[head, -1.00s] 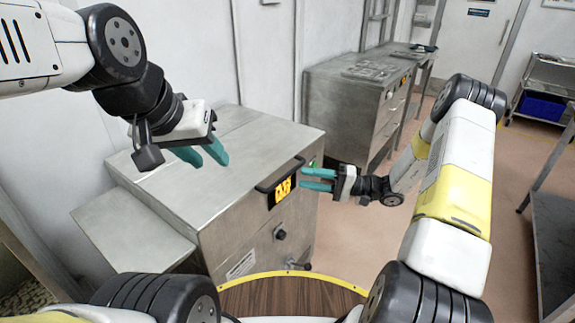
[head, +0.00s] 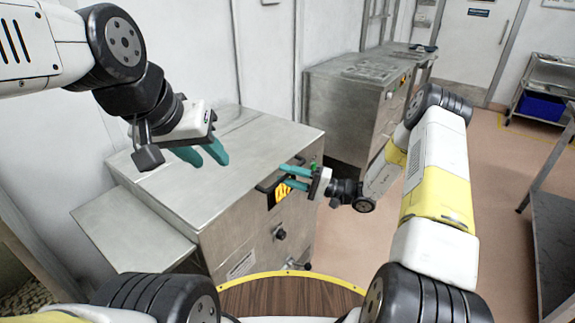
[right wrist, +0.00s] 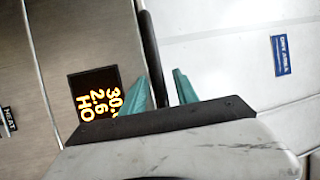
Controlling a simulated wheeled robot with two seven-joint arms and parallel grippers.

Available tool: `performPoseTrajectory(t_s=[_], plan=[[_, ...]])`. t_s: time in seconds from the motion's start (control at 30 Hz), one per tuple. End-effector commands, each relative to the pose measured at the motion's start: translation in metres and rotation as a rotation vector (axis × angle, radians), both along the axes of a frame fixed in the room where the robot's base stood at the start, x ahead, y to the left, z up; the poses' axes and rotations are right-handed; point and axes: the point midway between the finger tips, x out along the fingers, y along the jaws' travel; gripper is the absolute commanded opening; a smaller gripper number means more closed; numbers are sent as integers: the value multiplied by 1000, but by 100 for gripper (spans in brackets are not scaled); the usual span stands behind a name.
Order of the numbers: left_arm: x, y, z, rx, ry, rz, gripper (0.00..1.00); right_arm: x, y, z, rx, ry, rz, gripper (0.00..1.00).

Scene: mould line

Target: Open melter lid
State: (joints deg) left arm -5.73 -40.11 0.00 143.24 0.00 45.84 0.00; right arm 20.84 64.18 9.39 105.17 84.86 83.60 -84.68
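The melter is a steel cabinet (head: 243,245) with a flat lid (head: 235,150), which lies shut. A black bar handle (head: 264,187) sits at the lid's front edge, above an orange-lit display (head: 281,193). My right gripper (head: 286,176) is at the handle with its teal fingers apart. In the right wrist view the handle (right wrist: 150,50) runs into the space between the fingers (right wrist: 166,85); whether they touch it, I cannot tell. The display (right wrist: 97,105) shows left of the fingers there. My left gripper (head: 205,155) is open and empty above the lid's rear left part.
A lower steel side shelf (head: 130,230) adjoins the melter at left. A second steel cabinet (head: 345,105) stands behind. A rack with a blue bin (head: 541,107) is at far right, and a steel table (head: 555,225) at right. The floor between is clear.

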Motion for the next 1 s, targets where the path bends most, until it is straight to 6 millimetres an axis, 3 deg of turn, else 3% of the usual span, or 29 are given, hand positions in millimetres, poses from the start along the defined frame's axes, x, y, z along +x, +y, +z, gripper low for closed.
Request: performPoseTrajectory(t_s=[0.1,0.3,1.0], plan=[[0,0,0,0,0,0,36,0,0,0,0,0,0,34],[0,0,0,0,0,0,36,0,0,0,0,0,0,0],[0,0,0,0,0,0,36,0,-1,0,-1,1,0,0]])
